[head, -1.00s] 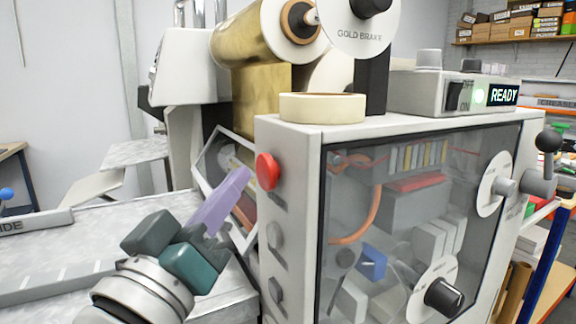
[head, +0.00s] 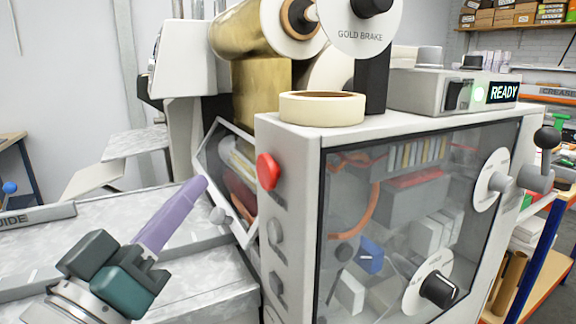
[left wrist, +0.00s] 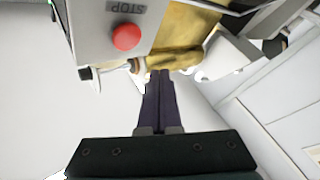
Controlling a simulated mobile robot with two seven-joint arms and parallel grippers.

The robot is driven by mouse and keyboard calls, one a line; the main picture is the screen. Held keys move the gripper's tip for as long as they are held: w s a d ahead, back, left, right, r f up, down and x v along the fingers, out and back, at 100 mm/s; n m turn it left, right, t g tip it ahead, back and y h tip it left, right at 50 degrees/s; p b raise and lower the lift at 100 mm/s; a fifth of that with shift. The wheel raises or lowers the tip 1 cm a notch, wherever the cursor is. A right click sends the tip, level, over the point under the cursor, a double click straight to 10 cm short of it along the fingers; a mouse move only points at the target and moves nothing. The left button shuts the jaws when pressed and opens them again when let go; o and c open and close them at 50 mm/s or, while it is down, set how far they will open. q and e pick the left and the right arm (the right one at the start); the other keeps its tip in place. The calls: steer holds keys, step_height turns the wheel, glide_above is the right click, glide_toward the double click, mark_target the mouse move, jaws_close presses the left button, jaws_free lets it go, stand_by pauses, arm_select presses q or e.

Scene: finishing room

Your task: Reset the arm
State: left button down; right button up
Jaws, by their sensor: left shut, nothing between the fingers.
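My left gripper (head: 198,186) has long purple fingers that are shut together with nothing between them. In the head view it is at the lower left, left of the machine's front corner and apart from the red button, pointing up and right. In the left wrist view its dark fingers (left wrist: 160,78) run up the middle, toward the machine. The red button (head: 267,172) is on the machine's side panel; the left wrist view shows it beside a STOP label (left wrist: 126,37). My right gripper is not in view.
The machine housing (head: 293,150) with a clear front panel stands close on the right. A tilted clear guard (head: 243,239) is left of it. A tape roll (head: 322,108) and a lit READY box (head: 430,92) are on top. A grey bed (head: 95,235) spans the lower left.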

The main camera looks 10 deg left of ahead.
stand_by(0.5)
arm_select(q)
steer(key=s+a+f+m+g+y, duration=0.1)
steer(key=s+a+f+g+y, duration=0.1)
steer(key=s+f+g+y, duration=0.3)
steer(key=s+a+f+g, duration=0.2)
steer(key=a+f+g, duration=0.15)
steer(key=f, duration=0.25)
steer(key=s+d+f+m+g+p, duration=0.15)
steer(key=s+m+g, duration=0.25)
steer(key=s+g, duration=0.9)
steer(key=s+r+t+p, duration=0.2)
steer(key=r+p, duration=1.5)
steer(key=s+r+t+p, duration=0.2)
steer(key=r+p, duration=1.5)
steer(key=p, duration=0.1)
steer(key=shift+r, duration=0.2)
steer(key=shift+a, duration=0.1)
